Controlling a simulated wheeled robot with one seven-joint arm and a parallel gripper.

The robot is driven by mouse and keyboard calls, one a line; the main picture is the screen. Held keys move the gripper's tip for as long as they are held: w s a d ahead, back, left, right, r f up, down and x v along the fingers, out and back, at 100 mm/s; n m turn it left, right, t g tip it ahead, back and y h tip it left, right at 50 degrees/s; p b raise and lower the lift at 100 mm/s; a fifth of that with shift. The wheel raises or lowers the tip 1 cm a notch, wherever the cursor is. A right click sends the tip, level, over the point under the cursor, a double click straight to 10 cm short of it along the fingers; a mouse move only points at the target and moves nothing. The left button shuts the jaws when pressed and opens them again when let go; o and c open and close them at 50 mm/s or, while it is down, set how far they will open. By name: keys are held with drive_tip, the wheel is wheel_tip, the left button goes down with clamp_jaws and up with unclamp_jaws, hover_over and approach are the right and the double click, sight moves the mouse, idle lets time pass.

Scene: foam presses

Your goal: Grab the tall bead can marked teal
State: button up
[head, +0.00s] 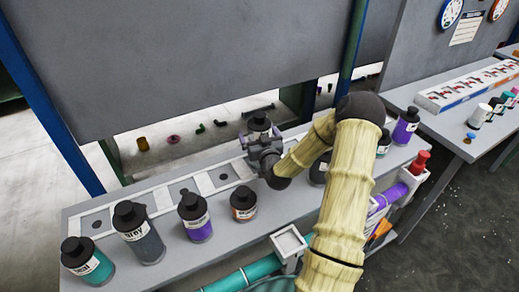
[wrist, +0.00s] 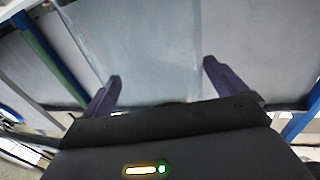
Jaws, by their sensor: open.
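A black-capped can with a teal band and a label that seems to end in "eal" (head: 88,262) stands upright at the near left end of the grey bench. Another dark can with a greenish band (head: 384,143) stands right of my arm, its label too small to read. My gripper (head: 260,134) is over the middle of the bench, well right of and beyond the left teal can. It is open, and in the wrist view its two fingers (wrist: 161,70) are spread with nothing between them. A dark-topped can (head: 258,122) shows just behind my gripper, partly hidden.
A grey can (head: 140,238), a purple can (head: 196,220) and a short orange-banded can (head: 243,205) stand right of the left teal can. A large grey panel (head: 180,60) hangs behind the bench. Teal pipe (head: 250,272) runs along its front.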

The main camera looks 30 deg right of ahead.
sight(258, 112)
drive_tip(key=c, duration=1.8)
drive_tip(key=shift+r, duration=0.1)
drive_tip(key=shift+c, duration=0.2)
drive_tip(key=shift+r+b, duration=0.6)
drive_tip(key=shift+r, duration=4.35)
